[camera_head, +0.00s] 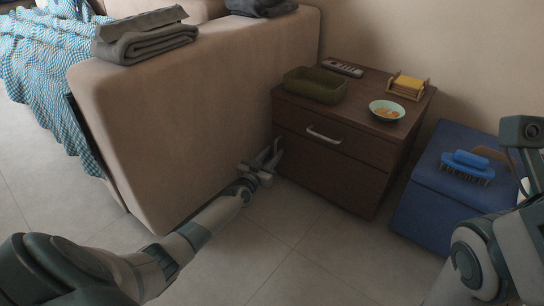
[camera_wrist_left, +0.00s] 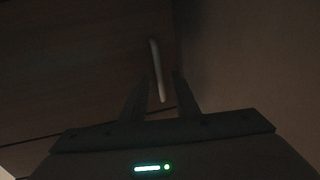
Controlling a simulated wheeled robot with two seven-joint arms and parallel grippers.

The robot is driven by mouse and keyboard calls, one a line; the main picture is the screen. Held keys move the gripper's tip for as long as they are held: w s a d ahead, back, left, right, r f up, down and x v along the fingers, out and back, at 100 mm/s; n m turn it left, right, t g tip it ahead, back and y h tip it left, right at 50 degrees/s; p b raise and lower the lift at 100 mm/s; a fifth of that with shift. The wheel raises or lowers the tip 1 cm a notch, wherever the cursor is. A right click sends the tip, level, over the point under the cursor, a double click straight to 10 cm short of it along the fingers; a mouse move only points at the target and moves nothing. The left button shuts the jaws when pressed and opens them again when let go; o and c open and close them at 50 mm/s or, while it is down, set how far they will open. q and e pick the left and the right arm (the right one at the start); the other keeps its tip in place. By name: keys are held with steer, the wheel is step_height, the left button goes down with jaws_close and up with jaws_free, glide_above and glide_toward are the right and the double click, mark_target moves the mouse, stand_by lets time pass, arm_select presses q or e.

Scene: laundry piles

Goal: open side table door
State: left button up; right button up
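The dark brown side table (camera_head: 355,160) stands beside the sofa, with a drawer above and a lower front panel, the door (camera_head: 330,172). Both look shut. A pale bar handle (camera_head: 323,136) is on the drawer. My left gripper (camera_head: 271,155) is low at the left edge of the door, between table and sofa. In the left wrist view its fingers (camera_wrist_left: 161,78) are apart, and a pale upright handle (camera_wrist_left: 157,68) shows between and beyond their tips, near the panel's edge. I cannot tell if they touch it. My right arm shows at the right; its gripper is out of view.
The beige sofa (camera_head: 190,120) closely borders my left arm. On the table top are a green tray (camera_head: 314,85), a bowl (camera_head: 387,110), a sponge holder (camera_head: 408,87) and a remote (camera_head: 342,68). A blue box (camera_head: 430,205) with a brush (camera_head: 467,167) stands right. Floor in front is clear.

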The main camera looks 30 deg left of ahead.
arm_select(q)
steer(key=shift+c, duration=0.7)
jaws_close()
steer(key=shift+r, duration=0.1)
